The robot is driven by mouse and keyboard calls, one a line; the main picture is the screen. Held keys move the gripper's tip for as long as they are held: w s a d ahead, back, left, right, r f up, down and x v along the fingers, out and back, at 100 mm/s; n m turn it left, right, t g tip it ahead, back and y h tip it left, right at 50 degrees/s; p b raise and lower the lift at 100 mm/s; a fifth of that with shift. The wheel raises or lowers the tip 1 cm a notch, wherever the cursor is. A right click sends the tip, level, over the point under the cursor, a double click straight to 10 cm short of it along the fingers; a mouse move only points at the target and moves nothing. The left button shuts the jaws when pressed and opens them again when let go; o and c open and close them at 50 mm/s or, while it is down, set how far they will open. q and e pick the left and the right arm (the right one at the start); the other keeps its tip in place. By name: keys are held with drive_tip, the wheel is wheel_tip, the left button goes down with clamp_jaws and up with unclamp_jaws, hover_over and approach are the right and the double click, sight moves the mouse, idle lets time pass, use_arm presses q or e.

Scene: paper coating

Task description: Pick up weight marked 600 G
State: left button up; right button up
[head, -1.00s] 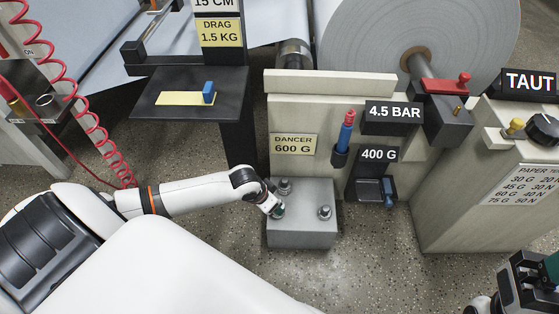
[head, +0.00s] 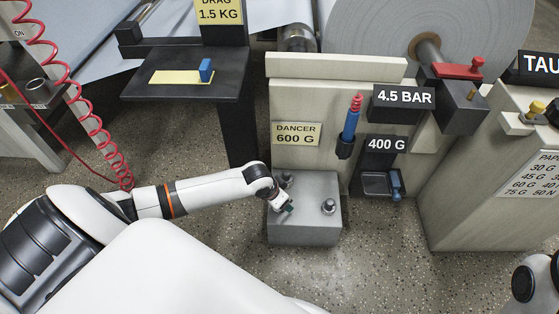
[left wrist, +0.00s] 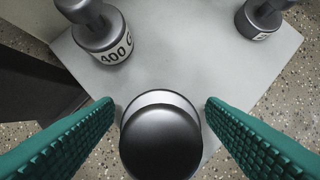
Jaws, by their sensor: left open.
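My left gripper (head: 288,208) is over the grey block (head: 310,232), hiding one weight there in the head view. In the left wrist view its green fingers (left wrist: 160,104) are open on either side of a dark round-knobbed weight (left wrist: 160,145), and no marking shows on it. A second weight (left wrist: 105,38) stands at the upper left with a label that looks like 400 G. A third weight (left wrist: 262,18) at the upper right has a label I cannot read. The head view shows two weights, one at the back (head: 287,178) and one at the right (head: 329,206).
A panel behind the block carries a sign, DANCER 600 G (head: 296,134). A 400 G sign (head: 386,145) hangs above a small dark tray (head: 376,183). A black shelf (head: 190,85) is at the left, near a red coiled hose (head: 95,125). Floor is clear in front of the block.

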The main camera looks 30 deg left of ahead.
use_arm(q)
clamp_jaws()
drive_tip(key=shift+r, duration=0.1)
